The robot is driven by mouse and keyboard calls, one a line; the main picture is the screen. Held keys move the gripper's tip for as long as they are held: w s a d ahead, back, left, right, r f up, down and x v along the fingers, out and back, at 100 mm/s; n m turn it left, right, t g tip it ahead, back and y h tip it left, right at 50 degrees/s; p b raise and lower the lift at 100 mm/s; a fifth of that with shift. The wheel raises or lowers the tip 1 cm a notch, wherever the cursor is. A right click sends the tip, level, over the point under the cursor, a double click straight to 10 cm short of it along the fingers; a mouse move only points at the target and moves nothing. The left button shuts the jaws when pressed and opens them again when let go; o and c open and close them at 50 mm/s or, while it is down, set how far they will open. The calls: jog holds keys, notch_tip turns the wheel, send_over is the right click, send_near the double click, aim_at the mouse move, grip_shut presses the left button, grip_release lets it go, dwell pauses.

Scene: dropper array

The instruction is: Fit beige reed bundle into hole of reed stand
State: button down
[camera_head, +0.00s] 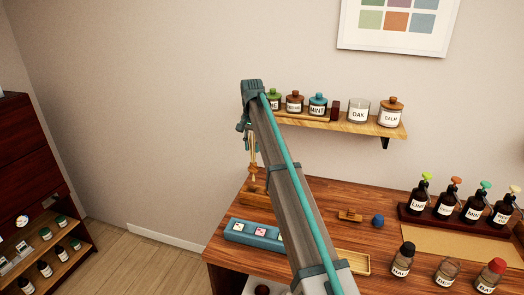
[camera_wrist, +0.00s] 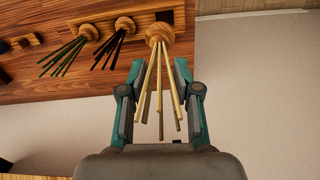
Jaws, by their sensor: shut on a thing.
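The beige reed bundle (camera_wrist: 160,82) has pale sticks fanning from a round wooden collar (camera_wrist: 159,33). In the wrist view it lies between the two fingers of my gripper (camera_wrist: 159,68), which is shut on it. In the head view my gripper (camera_head: 246,124) is at the far left of the table, with the pale bundle (camera_head: 253,150) below it. The wooden reed stand (camera_head: 256,194) is under the bundle. A green bundle (camera_wrist: 64,56) and a dark bundle (camera_wrist: 115,46) show beside the beige one in the wrist view. The hole is hidden, so I cannot tell whether the collar is in it.
A blue tray (camera_head: 252,232) lies in front of the stand. My arm hides part of the table. A shelf (camera_head: 385,126) with several jars is on the wall behind. Several dropper bottles stand in a dark rack (camera_head: 455,222) and near the table's front right.

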jog(key=shift+w+a, duration=0.4)
jog(key=shift+w, duration=0.05)
jog(key=shift+r+p, duration=0.1)
jog(key=shift+p, duration=0.2)
jog(key=b, duration=0.1)
send_over(251, 167)
jog(key=w, duration=0.2)
jog(key=shift+f, duration=2.15)
jog(key=shift+f+p, duration=0.1)
jog(key=shift+p, duration=0.2)
jog(key=shift+f+b, duration=0.8)
jog(key=shift+f, duration=2.5)
jog(key=c, duration=0.7)
grip_release()
